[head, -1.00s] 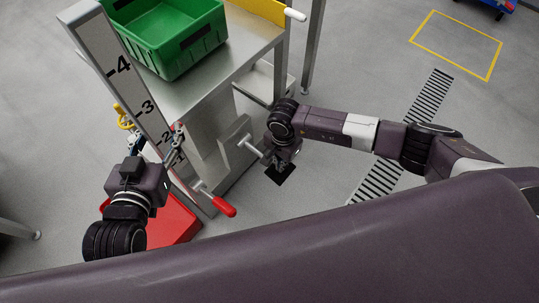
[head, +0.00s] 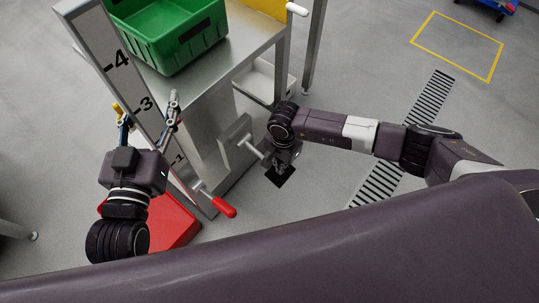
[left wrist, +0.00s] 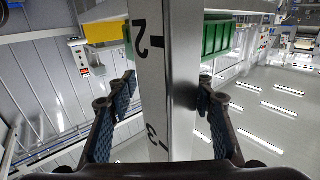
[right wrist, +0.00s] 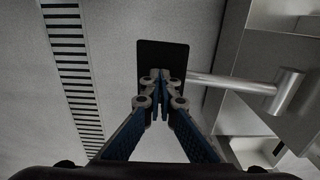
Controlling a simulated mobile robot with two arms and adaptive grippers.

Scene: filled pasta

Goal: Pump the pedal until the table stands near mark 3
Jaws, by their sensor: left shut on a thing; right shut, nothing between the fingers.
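The steel table (head: 245,42) carries a green bin (head: 172,40). A pale post (head: 128,88) with black marks stands at its left side; 1, 3 and 4 are readable in the head view. No clear pointer shows the table's height against the marks. My left gripper (head: 147,103) is shut on this post, one finger on each side; its wrist view shows the post (left wrist: 165,80) between the fingers, with 2 and 3 upside down. My right gripper (head: 278,166) is shut and empty at the black pedal pad (head: 282,179). Its fingertips (right wrist: 160,76) overlap the pad in the right wrist view; contact is unclear.
A red-handled lever (head: 222,207) sticks out near the table base. A red tray (head: 178,232) lies on the floor beneath my left arm. A white tray (head: 262,84) sits under the tabletop. The floor to the right is open, with a striped strip (head: 425,110).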

